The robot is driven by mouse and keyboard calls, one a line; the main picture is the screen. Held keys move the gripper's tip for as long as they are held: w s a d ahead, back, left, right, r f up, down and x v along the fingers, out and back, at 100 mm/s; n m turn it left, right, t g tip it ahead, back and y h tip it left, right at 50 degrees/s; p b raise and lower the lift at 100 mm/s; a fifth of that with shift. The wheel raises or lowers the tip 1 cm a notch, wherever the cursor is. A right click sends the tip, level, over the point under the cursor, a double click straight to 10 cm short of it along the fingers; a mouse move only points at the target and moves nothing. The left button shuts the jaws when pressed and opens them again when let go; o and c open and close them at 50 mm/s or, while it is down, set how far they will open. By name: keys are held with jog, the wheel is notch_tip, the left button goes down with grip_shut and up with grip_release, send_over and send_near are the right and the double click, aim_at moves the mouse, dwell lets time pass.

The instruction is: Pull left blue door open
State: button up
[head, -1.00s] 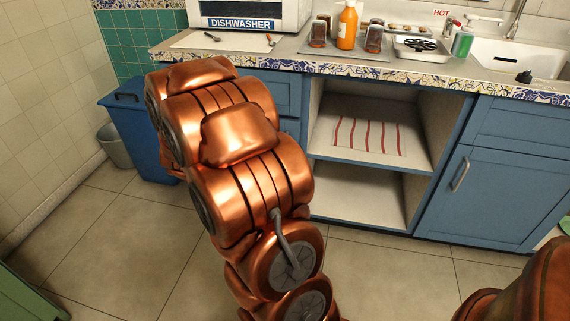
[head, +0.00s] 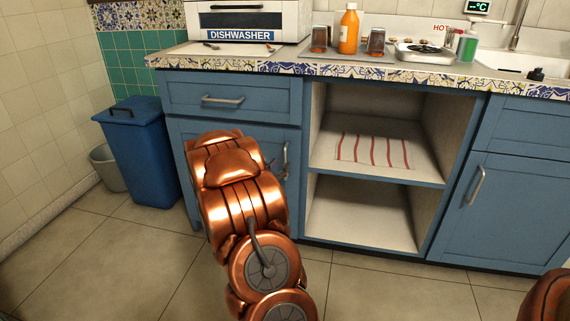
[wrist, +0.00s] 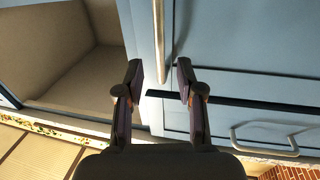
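The left blue door (head: 180,150) is shut, below a blue drawer and partly hidden behind my arm. Its vertical metal handle (head: 285,160) shows just right of my arm. The wrist view is turned over, with the door (wrist: 250,38) at the top right and its handle (wrist: 158,35) running down to between my fingers. My gripper (wrist: 159,83) is open, with one finger on each side of the handle's end in the picture. I cannot tell whether either finger touches it. In the head view my arm hides most of the gripper.
The drawer (head: 228,98) above the door has a horizontal handle (head: 222,100). Open shelves (head: 375,178) with a striped cloth (head: 372,150) stand to the right. A blue bin (head: 140,160) stands at left. The floor (head: 110,255) in front is clear at left.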

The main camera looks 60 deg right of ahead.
aim_at(285, 177)
jog(key=shift+w+d+b, duration=0.25)
jog(key=shift+d+b, duration=0.15)
jog(key=shift+d, duration=0.8)
jog(key=shift+w+d+b, duration=0.2)
jog(key=shift+d+b, duration=0.15)
jog(key=shift+d, duration=0.85)
grip_shut()
